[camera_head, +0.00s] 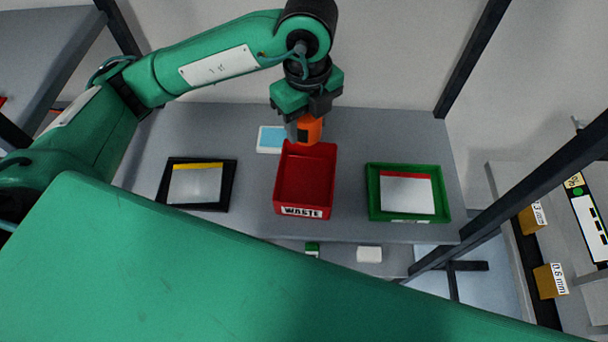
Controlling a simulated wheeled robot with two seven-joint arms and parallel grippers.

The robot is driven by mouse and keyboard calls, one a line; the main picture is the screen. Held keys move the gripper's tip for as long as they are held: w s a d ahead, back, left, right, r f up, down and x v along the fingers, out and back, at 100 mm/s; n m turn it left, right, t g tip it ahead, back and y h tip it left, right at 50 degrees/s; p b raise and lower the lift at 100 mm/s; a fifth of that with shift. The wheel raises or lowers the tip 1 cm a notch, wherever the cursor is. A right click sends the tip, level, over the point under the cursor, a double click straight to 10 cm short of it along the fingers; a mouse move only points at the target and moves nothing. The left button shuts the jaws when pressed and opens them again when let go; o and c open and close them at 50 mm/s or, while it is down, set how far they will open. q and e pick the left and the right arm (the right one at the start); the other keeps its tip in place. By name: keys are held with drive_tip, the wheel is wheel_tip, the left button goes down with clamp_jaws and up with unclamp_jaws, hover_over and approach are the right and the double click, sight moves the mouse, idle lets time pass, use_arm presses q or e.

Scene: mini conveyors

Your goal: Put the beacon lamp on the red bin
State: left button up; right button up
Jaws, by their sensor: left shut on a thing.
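The red bin (304,180) with a "WASTE" label stands in the middle of the grey table. My left gripper (306,126) points down at the bin's back edge and is shut on an orange thing (311,129), which appears to be the beacon lamp. The lamp shows just above or behind the bin's back rim; I cannot tell whether it touches the bin. The gripper hides part of the lamp. My right gripper is not in view.
A black tray (163,190) lies left of the bin and a green tray (373,193) lies right. A light blue and white item (270,139) lies behind the bin. Dark posts (474,55) rise at the right. My green arm covers the foreground.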

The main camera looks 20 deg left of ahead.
use_arm(q)
drive_tip(key=shift+w+f+n, duration=0.1)
drive_tip(key=shift+f+n, duration=0.15)
drive_tip(key=shift+n, duration=0.05)
drive_tip(key=p, duration=0.2)
hover_over(306, 185)
wheel_tip(306, 185, down, 15)
drive_tip(key=shift+r, duration=0.2)
drive_tip(key=shift+f+p, duration=0.45)
drive_tip(key=shift+f, duration=1.95)
drive_tip(key=shift+f, duration=0.15)
drive_tip(key=o, duration=1)
drive_tip(key=shift+o, duration=0.2)
